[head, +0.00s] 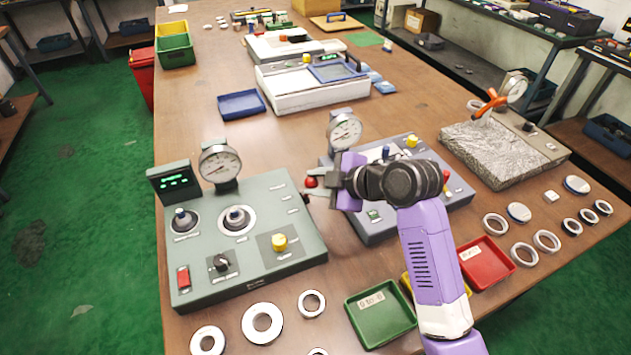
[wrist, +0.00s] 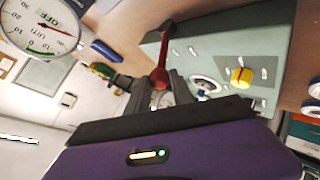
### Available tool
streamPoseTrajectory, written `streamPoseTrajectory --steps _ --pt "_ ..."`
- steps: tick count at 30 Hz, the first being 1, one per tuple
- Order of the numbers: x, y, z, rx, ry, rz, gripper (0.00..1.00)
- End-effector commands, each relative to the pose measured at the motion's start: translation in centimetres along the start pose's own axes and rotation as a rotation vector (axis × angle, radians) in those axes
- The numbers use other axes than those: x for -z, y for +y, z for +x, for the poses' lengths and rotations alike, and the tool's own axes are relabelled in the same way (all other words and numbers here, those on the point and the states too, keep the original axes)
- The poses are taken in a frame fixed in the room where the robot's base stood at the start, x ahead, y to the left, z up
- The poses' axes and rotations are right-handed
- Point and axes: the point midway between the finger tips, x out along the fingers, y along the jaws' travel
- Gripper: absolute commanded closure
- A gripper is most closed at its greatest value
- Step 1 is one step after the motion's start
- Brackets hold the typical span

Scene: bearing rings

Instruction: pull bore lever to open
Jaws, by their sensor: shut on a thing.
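A red lever (wrist: 160,74) shows in the wrist view between the two fingertips of my gripper (wrist: 160,95). In the head view its red knob (head: 311,181) shows at the left end of my gripper (head: 316,190). The jaws are shut on the lever. They stand at the left edge of the blue-grey gauge unit (head: 376,230), beside the grey-green gauge unit (head: 255,190). My arm hides part of the blue-grey unit, and the lever's base is hard to make out.
A dial gauge (head: 344,131) rises just behind my gripper; another dial (head: 220,164) stands left. Several metal rings, a green tray (head: 381,313) and a red tray (head: 486,262) lie near the front. A rough grey block (head: 500,150) stands right.

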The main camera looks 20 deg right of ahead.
Motion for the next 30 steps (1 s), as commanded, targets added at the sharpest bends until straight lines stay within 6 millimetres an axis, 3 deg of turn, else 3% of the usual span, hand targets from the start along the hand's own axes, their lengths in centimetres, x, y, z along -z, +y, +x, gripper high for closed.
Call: streamPoseTrajectory --steps 3,4,6,7,18,30 --pt "-0.4 -0.7 0.2 0.016 -0.006 0.007 1.0" --pt "-0.4 -0.7 0.2 0.017 -0.006 0.007 0.66" --pt "-0.4 -0.7 0.2 0.016 -0.006 0.007 0.52" --pt "-0.4 -0.6 0.2 0.016 -0.006 0.006 0.51" --pt "-0.3 -0.4 -0.4 0.009 -0.004 0.004 0.51" --pt "-0.3 -0.4 -6.3 0.009 -0.004 0.005 0.51"
